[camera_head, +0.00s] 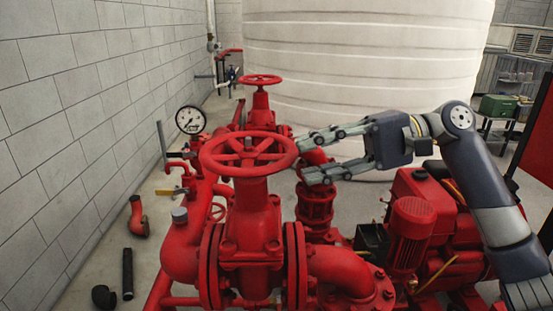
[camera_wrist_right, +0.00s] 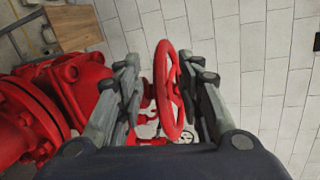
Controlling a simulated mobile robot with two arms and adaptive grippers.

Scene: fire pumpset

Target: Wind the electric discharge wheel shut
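A large red handwheel (camera_head: 249,139) lies level on top of a red valve in the middle of the head view. I cannot tell from any label whether it is the electric discharge wheel. My right gripper (camera_head: 303,159) is at the right edge of its rim, open, with one finger above the other. In the right wrist view a red wheel (camera_wrist_right: 162,88) shows nearly edge-on between the spread fingers, clear of both. I cannot tell whether the rim is inside the fingertips or just beyond them. My left gripper is not in view.
A smaller red handwheel (camera_head: 260,80) stands behind. A pressure gauge (camera_head: 190,120) is at the left. A red motor (camera_head: 412,235) sits below my right arm. A large white tank (camera_head: 365,70) fills the back. Loose pipe pieces (camera_head: 127,273) lie on the floor at left.

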